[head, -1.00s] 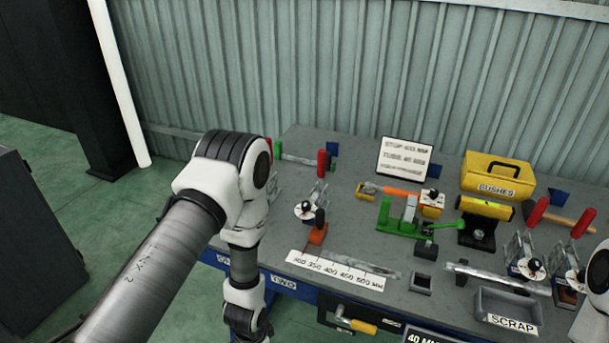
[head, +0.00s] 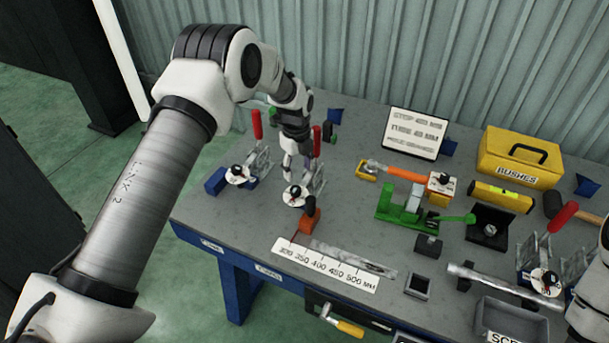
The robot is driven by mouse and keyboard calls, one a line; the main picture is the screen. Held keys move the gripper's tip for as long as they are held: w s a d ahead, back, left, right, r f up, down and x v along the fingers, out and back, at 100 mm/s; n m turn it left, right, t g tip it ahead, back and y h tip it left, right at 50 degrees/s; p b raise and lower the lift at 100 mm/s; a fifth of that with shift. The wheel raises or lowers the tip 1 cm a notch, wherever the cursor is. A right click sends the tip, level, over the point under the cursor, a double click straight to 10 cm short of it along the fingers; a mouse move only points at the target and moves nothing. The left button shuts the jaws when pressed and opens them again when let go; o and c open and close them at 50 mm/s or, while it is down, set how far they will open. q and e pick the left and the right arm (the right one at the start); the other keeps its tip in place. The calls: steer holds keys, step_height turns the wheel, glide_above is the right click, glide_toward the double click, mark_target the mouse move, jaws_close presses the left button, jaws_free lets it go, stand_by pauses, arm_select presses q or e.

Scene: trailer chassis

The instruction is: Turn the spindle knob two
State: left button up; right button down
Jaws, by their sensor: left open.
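Two clamp fixtures with red handles and round white dials with black knobs stand at the left of the bench. The left one has its knob (head: 237,171). The other knob (head: 295,192) sits above a small label (head: 268,271) on the bench front, which reads TWO in the earlier view, so I take it as spindle knob two. My left gripper (head: 295,170) points down just above and behind this second knob, fingers open and empty. I cannot tell whether a fingertip touches the knob. My right gripper is out of view; only part of that arm shows at the right edge.
An orange block (head: 310,215) and a millimetre scale (head: 325,264) lie in front of the second knob. A green fixture (head: 410,207), a yellow BUSHES box (head: 519,158) and a grey scrap bin (head: 515,318) stand to the right. Red handles rise close to my left gripper.

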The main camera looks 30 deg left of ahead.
mark_target(295, 189)
arm_select(q)
steer(key=s, duration=0.1)
steer(key=s+f+p, duration=0.1)
steer(key=s, duration=0.1)
steer(key=shift+s+f, duration=0.1)
steer(key=shift+f, duration=0.05)
steer(key=shift+s+f+p, duration=0.2)
steer(key=shift+f+p, duration=0.2)
steer(key=shift+f, duration=0.35)
steer(key=w+f, duration=0.2)
steer(key=f, duration=0.1)
steer(key=shift+w+f, duration=0.1)
steer(key=shift+f, duration=0.1)
steer(key=shift+s+r, duration=0.3)
steer(key=shift+c, duration=1.4)
steer(key=shift+s+r, duration=0.2)
steer(key=c, duration=0.6)
steer(key=shift+d, duration=0.1)
jaws_close()
steer(key=shift+w+f, duration=0.1)
steer(key=shift+f, duration=0.05)
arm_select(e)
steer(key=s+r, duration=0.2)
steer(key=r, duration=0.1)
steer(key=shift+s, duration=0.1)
